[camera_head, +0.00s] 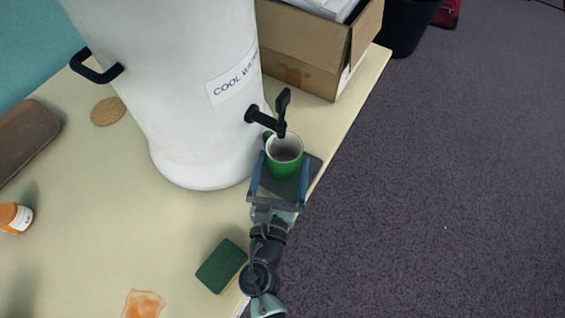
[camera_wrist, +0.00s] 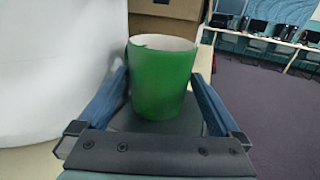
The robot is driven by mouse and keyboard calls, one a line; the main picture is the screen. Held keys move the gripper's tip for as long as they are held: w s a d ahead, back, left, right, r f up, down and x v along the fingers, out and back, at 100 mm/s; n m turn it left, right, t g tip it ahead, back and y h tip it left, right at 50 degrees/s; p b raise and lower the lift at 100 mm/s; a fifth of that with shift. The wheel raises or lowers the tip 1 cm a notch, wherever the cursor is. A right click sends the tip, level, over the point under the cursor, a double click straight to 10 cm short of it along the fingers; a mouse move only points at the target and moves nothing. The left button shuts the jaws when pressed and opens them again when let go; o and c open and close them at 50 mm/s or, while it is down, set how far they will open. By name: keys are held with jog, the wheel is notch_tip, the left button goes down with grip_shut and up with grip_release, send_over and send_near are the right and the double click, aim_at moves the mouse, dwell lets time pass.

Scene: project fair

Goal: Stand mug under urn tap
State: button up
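The green mug (camera_head: 284,164), pale inside, stands upright on a small dark grey pad (camera_head: 312,167) at the table edge. It is under or just in front of the black tap (camera_head: 264,118) of the white urn (camera_head: 190,90), whose spout end is by the mug's far rim. My gripper (camera_head: 285,157) reaches in from the near side, with one blue finger on each side of the mug. In the wrist view the mug (camera_wrist: 163,90) is between the fingers, with narrow gaps beside its lower part; the fingers look open. Contact near the fingertips is hard to judge.
A cardboard box (camera_head: 305,60) stands behind the tap. A green sponge (camera_head: 221,266), an orange-capped bottle (camera_head: 14,218), a brown tray (camera_head: 25,138) and a round coaster (camera_head: 108,111) lie on the table (camera_head: 110,230). The table's right edge is close to the pad, with carpet beyond.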

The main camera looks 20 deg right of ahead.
jog(key=shift+r, duration=0.1)
jog(key=shift+s+a+r, duration=0.1)
jog(key=b+v, duration=0.1)
jog(key=v, duration=0.9)
jog(key=shift+s+a, duration=0.1)
jog(key=shift+s, duration=0.2)
jog(key=shift+s+a, duration=0.3)
jog(key=shift+s, duration=0.2)
